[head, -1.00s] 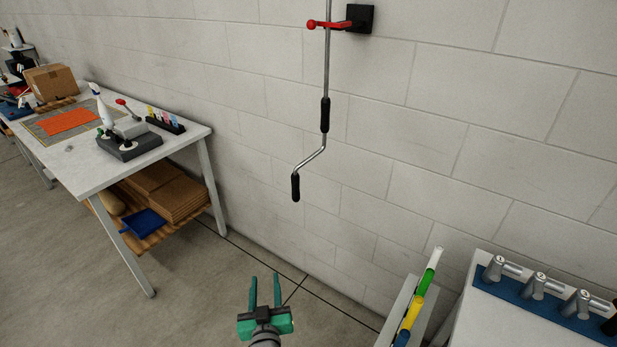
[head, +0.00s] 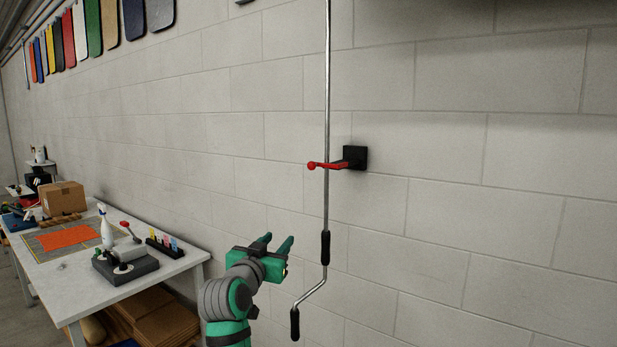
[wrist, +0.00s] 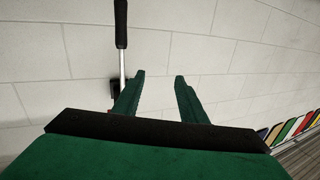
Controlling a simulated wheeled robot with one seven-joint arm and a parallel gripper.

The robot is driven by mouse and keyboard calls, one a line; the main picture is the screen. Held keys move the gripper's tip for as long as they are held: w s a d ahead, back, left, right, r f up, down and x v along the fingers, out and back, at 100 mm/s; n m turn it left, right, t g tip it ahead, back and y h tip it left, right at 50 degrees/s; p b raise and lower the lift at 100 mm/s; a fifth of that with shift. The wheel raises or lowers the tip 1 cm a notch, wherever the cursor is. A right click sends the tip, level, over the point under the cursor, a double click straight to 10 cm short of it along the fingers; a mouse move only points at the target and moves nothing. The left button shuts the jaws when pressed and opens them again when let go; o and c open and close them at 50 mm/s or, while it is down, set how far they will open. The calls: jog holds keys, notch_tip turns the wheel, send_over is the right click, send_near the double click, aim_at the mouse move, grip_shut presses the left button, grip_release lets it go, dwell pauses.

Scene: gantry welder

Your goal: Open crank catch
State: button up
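The crank catch (head: 335,164) is a red lever with a ball end on a black wall block (head: 355,157). It lies across the crank rod (head: 326,120), which hangs upright along the wall. The rod has a black grip (head: 325,247) and a bent lower end with a black handle (head: 295,324). My gripper (head: 277,242) is open and empty, left of the rod and below the catch. In the wrist view the open fingers (wrist: 160,82) face the wall; the rod (wrist: 122,65) is left of them, and a finger partly hides the black block (wrist: 114,88).
A workbench (head: 178,268) with a cardboard box (head: 63,198), a spray bottle (head: 106,228) and an orange sheet (head: 66,237) stands at the left. Coloured panels (head: 93,27) hang high on the wall. The wall around the catch is clear.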

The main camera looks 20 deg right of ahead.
aim_at(310, 167)
jog(key=s+d+r+m+g+h, duration=0.1)
jog(key=s+d+r+m+h, duration=0.15)
jog(key=r, duration=1.55)
jog(key=shift+m, duration=0.45)
jog(key=x, duration=1)
jog(key=shift+d+f, duration=0.2)
jog(key=shift+d, duration=0.4)
grip_shut()
